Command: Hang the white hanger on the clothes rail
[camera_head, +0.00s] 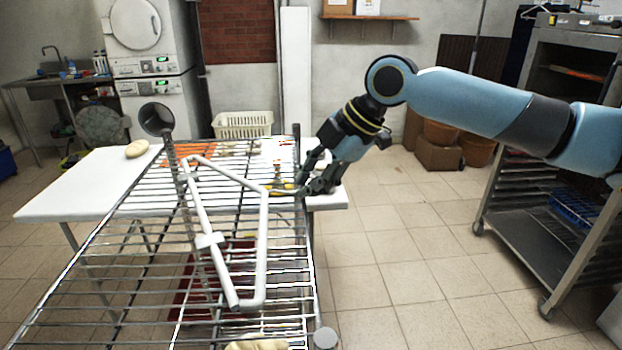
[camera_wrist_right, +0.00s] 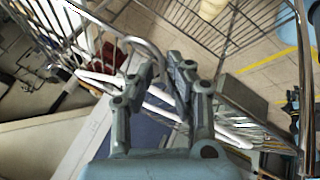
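The white hanger (camera_head: 262,245) is a triangular frame with a small white block on its long bar. It appears tilted over the wire rack in the head view; whether it touches the wires is unclear. Its thin hook points right, to my right gripper (camera_head: 308,180). In the right wrist view my right gripper (camera_wrist_right: 162,72) has its fingers drawn close together, with the curved grey hook (camera_wrist_right: 148,50) running between them; it looks shut on the hook. Part of the white frame (camera_wrist_right: 158,108) shows behind the fingers. I cannot make out a clothes rail. My left gripper is not in view.
The wire rack (camera_head: 95,268) fills the foreground, with metal posts at its corners. A white table (camera_head: 75,195) stands behind it, with a white basket (camera_head: 243,125) beyond. A tray trolley (camera_head: 530,235) stands at the right. Tiled floor between is open.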

